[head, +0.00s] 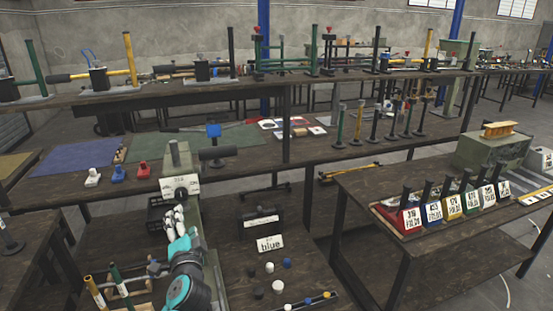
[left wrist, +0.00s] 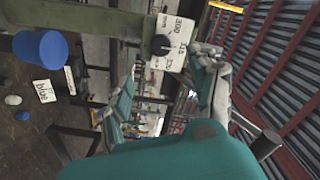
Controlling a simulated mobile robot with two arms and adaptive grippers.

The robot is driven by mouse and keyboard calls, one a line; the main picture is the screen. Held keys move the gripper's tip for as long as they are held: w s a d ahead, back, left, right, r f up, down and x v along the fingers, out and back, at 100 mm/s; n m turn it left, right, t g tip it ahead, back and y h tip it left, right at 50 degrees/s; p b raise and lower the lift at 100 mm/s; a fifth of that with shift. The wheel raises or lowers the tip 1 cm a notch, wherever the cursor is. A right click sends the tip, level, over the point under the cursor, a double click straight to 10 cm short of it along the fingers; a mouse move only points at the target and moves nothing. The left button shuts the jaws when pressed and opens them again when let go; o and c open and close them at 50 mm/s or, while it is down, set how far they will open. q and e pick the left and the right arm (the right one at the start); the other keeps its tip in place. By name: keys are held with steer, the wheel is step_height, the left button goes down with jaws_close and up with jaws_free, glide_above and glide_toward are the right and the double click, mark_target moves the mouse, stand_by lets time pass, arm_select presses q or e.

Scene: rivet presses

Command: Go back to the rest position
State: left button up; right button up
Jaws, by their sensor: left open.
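My left arm reaches forward at the lower middle of the head view. Its gripper (head: 173,217) is just in front of a grey-green press with a white dial plate (head: 181,187). In the left wrist view the two fingers of my left gripper (left wrist: 160,92) stand wide apart with nothing held between them. The dial plate and its black knob (left wrist: 163,46) show beyond the fingers. I cannot tell whether the gripper touches the press. My right gripper is in neither view.
A card reading "blue" (head: 270,243) and several small caps lie right of my left arm. A blue cup-like part (left wrist: 40,47) shows in the left wrist view. Coloured labelled bins (head: 411,221) stand on the right table. Upright tools (head: 99,292) stand at lower left.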

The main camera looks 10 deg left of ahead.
arm_select(q)
steer(key=s+d+f+n+g+h, duration=0.2)
steer(key=s+d+f+g, duration=0.1)
steer(key=s+f, duration=0.4)
steer(key=s+d+f+n+g+h, duration=0.1)
steer(key=s+d+f+g+h, duration=0.15)
steer(key=s+f, duration=0.55)
steer(key=s+d+f+n+g+h, duration=0.1)
steer(key=s+d+f+g+h, duration=0.3)
steer(key=s, duration=0.5)
steer(key=s+d+f+g+h, duration=0.1)
steer(key=s+d+g, duration=0.1)
steer(key=s+d, duration=0.55)
steer(key=s+a+f+g, duration=0.1)
steer(key=s+f, duration=0.1)
steer(key=f, duration=1.2)
steer(key=s+f+g, duration=0.1)
steer(key=s+f, duration=0.1)
steer(key=f, duration=1.2)
steer(key=s+a+f, duration=0.3)
steer(key=s+f, duration=1.1)
steer(key=s, duration=0.1)
steer(key=shift+s+g, duration=0.3)
steer(key=shift+g, duration=0.05)
steer(key=shift+a, duration=0.1)
